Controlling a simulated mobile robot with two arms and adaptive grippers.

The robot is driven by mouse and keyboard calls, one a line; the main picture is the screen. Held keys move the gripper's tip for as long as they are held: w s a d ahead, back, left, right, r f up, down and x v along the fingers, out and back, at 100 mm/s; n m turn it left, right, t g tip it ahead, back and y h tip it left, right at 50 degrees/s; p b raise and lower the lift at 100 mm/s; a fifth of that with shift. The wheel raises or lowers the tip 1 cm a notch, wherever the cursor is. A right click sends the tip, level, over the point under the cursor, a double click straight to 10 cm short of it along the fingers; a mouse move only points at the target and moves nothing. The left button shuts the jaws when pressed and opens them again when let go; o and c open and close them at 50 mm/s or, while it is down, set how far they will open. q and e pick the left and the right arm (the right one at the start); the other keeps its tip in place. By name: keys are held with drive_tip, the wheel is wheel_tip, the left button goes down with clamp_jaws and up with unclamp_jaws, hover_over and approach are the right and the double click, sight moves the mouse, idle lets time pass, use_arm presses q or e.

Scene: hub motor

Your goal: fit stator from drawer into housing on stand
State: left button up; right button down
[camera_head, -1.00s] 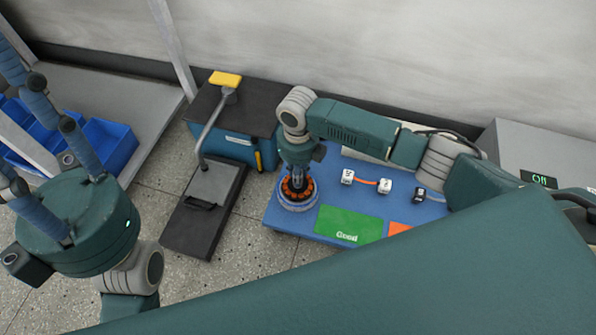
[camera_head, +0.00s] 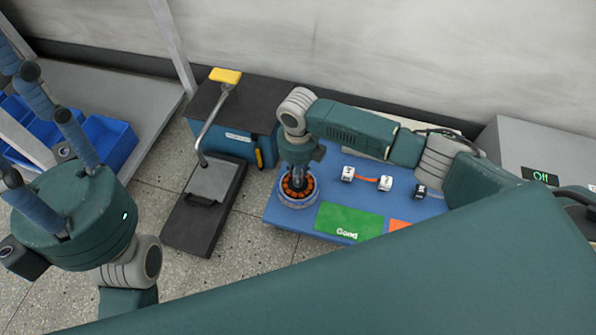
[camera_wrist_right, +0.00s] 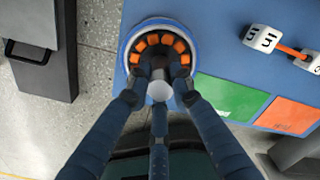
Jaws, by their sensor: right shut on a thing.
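The stator (camera_head: 297,187), a dark ring with orange coils, sits within the round grey-and-blue rim of the housing (camera_head: 299,204) at the left end of the blue bench. My right gripper (camera_head: 298,173) points down and is shut on the stator. In the right wrist view its three blue fingers (camera_wrist_right: 160,68) meet on the stator (camera_wrist_right: 152,40), with the housing rim (camera_wrist_right: 131,42) around it. The fingers hide the near side, so seating depth is unclear. My left gripper (camera_head: 45,130) is raised at the left, empty as far as visible, with its fingertips outside the frame.
A dark drawer-like unit (camera_head: 185,232) with a handle stands left of the bench, before a blue cabinet (camera_head: 235,146). A yellow-ended lever (camera_head: 225,77) rises there. The bench holds white cubes (camera_head: 348,174), a green "Good" pad (camera_head: 347,224) and an orange pad (camera_head: 399,225). Blue bins (camera_head: 110,140) stand left.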

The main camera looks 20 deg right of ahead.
drive_tip(key=shift+f, duration=0.45)
idle(0.4)
drive_tip(key=shift+f, duration=0.1)
idle(0.6)
drive_tip(key=c, duration=1.5)
unclamp_jaws()
drive_tip(key=shift+o, duration=0.2)
drive_tip(key=shift+f, duration=0.1)
wheel_tip(320, 180, up, 12)
drive_tip(key=shift+r, duration=0.1)
